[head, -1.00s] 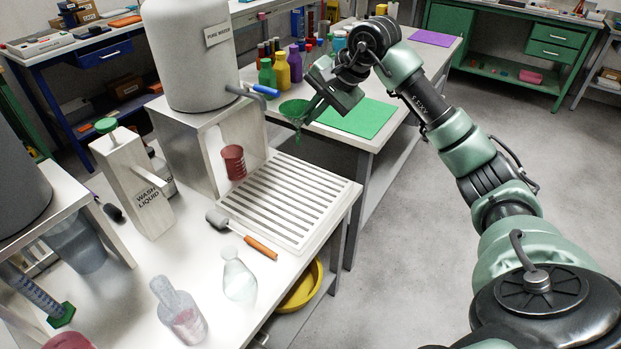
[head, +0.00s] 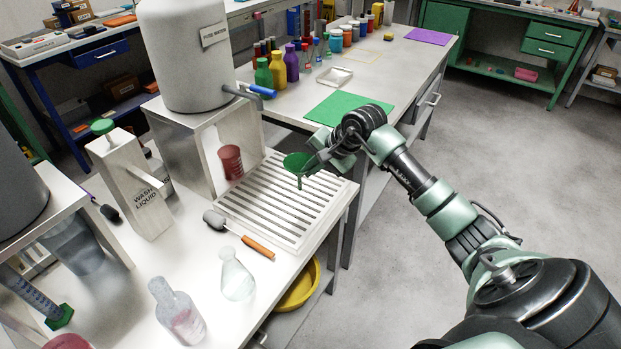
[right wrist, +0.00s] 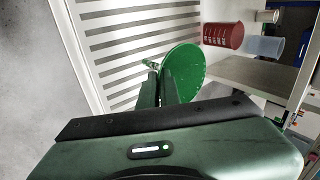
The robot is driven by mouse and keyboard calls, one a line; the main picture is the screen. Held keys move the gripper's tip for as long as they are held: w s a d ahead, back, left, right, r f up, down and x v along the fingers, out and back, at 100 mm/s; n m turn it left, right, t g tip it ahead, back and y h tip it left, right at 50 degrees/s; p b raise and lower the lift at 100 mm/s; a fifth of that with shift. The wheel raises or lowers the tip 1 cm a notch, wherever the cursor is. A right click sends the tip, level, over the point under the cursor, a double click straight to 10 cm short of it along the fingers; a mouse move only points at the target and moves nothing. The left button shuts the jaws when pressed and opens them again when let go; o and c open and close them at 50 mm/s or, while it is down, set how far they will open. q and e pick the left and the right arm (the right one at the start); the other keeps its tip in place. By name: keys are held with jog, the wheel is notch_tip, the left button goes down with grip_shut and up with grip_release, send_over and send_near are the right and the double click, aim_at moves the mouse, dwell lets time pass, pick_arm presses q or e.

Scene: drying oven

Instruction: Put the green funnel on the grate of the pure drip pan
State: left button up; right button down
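The green funnel (head: 297,163) is upright, held over the far right part of the white slatted grate of the drip pan (head: 262,224). My right gripper (head: 308,166) is shut on the funnel's side. In the right wrist view the funnel (right wrist: 184,72) sits at the fingertips (right wrist: 160,85), with the grate's slats (right wrist: 118,50) behind it. The stem seems to hang above the slats; I cannot tell whether its tip touches them. My left gripper is not in view.
A red beaker (head: 231,162) stands under the pure water tank (head: 184,55) at the grate's back left. A brush with an orange handle (head: 240,236) lies along the grate's front left edge. The grate's middle is clear. A glass flask (head: 236,275) stands nearer.

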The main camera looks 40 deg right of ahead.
jog(key=shift+f, duration=1.85)
jog(key=shift+f, duration=0.15)
jog(key=c, duration=1.6)
grip_release()
jog(key=shift+r, duration=0.25)
jog(key=b+v, duration=0.1)
jog(key=v, duration=1.1)
jog(key=shift+a, duration=0.1)
